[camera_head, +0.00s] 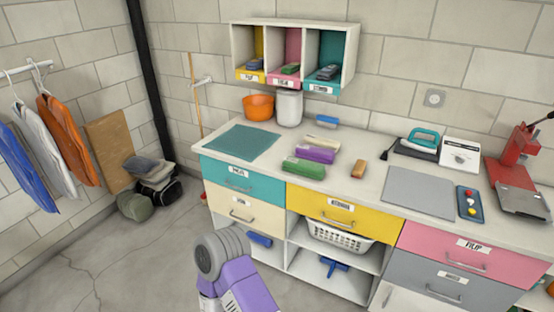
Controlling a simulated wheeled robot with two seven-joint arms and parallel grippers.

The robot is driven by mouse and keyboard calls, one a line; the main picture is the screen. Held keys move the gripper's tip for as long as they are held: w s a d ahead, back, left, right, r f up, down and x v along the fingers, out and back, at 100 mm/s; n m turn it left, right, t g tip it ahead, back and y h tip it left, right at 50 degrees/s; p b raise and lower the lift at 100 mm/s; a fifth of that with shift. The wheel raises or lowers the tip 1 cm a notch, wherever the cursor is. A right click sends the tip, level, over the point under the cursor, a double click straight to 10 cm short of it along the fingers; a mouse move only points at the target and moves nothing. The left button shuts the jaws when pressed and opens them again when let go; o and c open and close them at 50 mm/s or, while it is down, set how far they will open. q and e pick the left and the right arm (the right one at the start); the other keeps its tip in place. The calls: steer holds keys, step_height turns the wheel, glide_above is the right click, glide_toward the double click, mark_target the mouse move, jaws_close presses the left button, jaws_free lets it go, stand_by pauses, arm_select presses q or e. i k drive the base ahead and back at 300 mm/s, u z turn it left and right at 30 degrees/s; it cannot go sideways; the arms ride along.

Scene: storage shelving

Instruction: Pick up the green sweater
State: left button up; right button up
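A folded green sweater (303,167) lies flat on the white counter (345,180), near its front edge and above the yellow drawer. A folded purple garment (318,152) lies just behind it, with a folded light garment behind that. Another small green folded item (290,69) sits in the pink wall compartment. A purple and grey arm link of mine shows at the bottom, in front of the cabinet. No gripper fingers are visible, and nothing is seen touching the green sweater.
A teal mat (241,142) lies left of the garments and a brown brush-like item (358,170) to their right. A grey mat (418,192), an iron (424,138) and a red press (520,152) stand farther right.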

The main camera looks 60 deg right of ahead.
mark_target(306, 168)
steer(key=z, duration=0.3)
steer(key=i, duration=1.9)
steer(key=z, duration=1.8)
steer(key=i, duration=0.9)
steer(key=z, duration=0.8)
